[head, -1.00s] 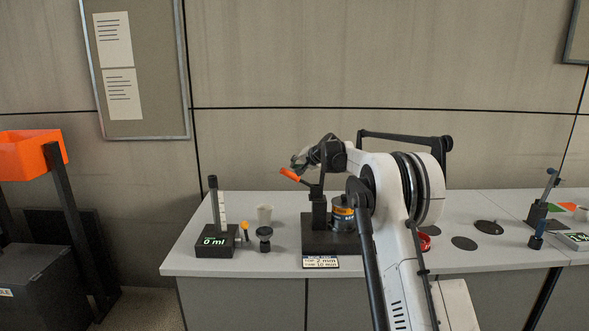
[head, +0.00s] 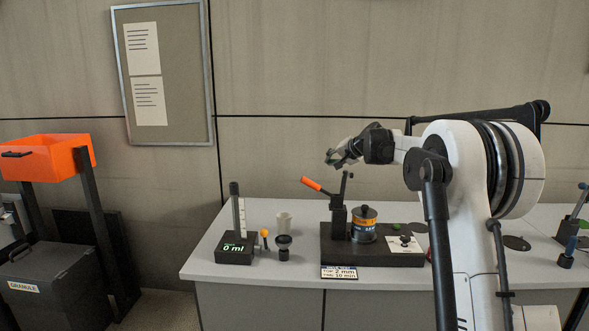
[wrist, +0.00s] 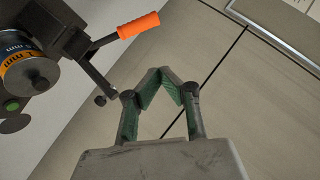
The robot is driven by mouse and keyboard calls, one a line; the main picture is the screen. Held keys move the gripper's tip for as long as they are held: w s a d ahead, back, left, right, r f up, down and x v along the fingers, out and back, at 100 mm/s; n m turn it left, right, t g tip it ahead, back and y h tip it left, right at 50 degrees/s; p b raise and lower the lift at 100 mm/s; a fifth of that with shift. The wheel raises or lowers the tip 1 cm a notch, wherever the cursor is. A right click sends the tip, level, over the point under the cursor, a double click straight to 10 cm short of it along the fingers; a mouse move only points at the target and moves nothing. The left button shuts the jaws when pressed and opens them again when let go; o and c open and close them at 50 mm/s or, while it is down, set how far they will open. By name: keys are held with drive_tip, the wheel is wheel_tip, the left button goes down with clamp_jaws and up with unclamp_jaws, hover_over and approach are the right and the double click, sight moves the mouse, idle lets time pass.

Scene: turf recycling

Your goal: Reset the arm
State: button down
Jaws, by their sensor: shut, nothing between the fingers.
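My gripper (head: 341,157) is raised above the table, over the black device with the orange handle (head: 316,185). In the wrist view my gripper (wrist: 165,75) has its green-padded fingers together at the tips, with nothing between them. The orange handle also shows in the wrist view (wrist: 138,25), to the upper left of the fingers and apart from them. My white arm stands at the right of the head view and hides part of the table.
A labelled canister (head: 364,230) stands on the black base. An orange bin (head: 50,160) and a grey granule box (head: 60,285) are at the far left.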

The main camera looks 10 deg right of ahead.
drive_tip(key=s+a+r+n+g, duration=0.1)
drive_tip(key=s+a, duration=0.4)
drive_tip(key=s, duration=0.5)
drive_tip(key=s+a+r+n+g+h, duration=0.1)
drive_tip(key=s+a+n, duration=0.1)
drive_tip(key=s+a, duration=0.6)
drive_tip(key=s+a+r+n+g, duration=0.1)
drive_tip(key=s+a, duration=0.2)
drive_tip(key=s, duration=0.9)
drive_tip(key=s+a+f+n, duration=0.1)
drive_tip(key=s+f, duration=0.4)
drive_tip(key=s, duration=0.5)
drive_tip(key=s+a+f+n+g+h, duration=0.1)
drive_tip(key=s+f, duration=0.4)
drive_tip(key=s, duration=0.5)
drive_tip(key=s+a+f+n+h, duration=0.1)
drive_tip(key=s+f, duration=0.4)
drive_tip(key=s, duration=0.5)
drive_tip(key=shift+s+n+g, duration=0.15)
drive_tip(key=shift+n+g, duration=0.15)
